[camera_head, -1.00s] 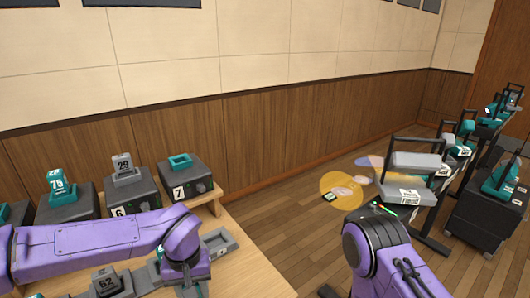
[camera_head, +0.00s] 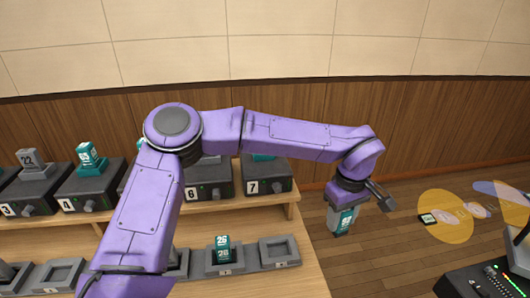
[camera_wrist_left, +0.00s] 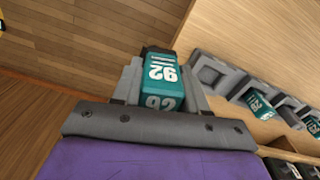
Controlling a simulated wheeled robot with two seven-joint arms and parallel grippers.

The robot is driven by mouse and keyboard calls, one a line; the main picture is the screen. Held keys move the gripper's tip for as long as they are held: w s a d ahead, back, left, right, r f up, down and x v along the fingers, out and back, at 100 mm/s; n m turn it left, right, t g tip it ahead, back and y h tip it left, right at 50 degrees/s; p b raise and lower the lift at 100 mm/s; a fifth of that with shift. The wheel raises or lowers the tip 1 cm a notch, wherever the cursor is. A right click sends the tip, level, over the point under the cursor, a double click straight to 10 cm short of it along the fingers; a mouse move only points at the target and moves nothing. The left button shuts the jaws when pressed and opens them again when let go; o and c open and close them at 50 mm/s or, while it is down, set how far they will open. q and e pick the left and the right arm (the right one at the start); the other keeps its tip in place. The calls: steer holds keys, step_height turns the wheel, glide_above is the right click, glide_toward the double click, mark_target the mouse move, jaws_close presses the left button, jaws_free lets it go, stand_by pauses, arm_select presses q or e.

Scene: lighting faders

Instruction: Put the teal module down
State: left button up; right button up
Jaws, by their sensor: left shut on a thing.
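The teal module, marked 92 (camera_head: 344,221), is in my left gripper (camera_head: 346,206) in the head view. It hangs to the right of the wooden table, with floor behind it. In the left wrist view the teal module (camera_wrist_left: 163,76) sits between the two grey fingers of my left gripper (camera_wrist_left: 160,88), which are shut on it. Its number 92 faces the camera. My right gripper is not in view.
A wooden table (camera_head: 305,283) holds a front row of grey cradles. The rightmost cradle (camera_head: 279,252) is empty; the one beside it holds a teal module 26 (camera_head: 222,250). Numbered dark boxes, including box 7 (camera_head: 266,180), stand behind. A control desk (camera_head: 490,280) is at lower right.

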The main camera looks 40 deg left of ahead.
arm_select(q)
steer(key=s+a+r+n+p, duration=0.2)
steer(key=s+a+r+n, duration=0.1)
steer(key=a+r+n, duration=1.05)
steer(key=s+a+r+n+p, duration=0.1)
steer(key=s+a+r+n, duration=0.2)
steer(key=a+r+n, duration=1.05)
steer(key=n+p, duration=0.5)
steer(key=n, duration=0.1)
glide_above(264, 165)
steer(key=a, duration=0.1)
step_height(264, 165, down, 10)
steer(key=w+a+f, duration=0.1)
steer(key=w+f, duration=0.1)
steer(key=f, duration=0.1)
steer(key=w+a+f, duration=0.1)
steer(key=f, duration=0.1)
steer(key=shift+w+a+f+p, duration=0.2)
steer(key=shift+w+a+p, duration=0.1)
steer(key=shift+a+p, duration=0.1)
step_height(264, 165, down, 3)
steer(key=shift+w+r+p, duration=0.15)
steer(key=shift+r+p, duration=0.05)
steer(key=shift+p, duration=0.5)
steer(key=shift+f, duration=0.5)
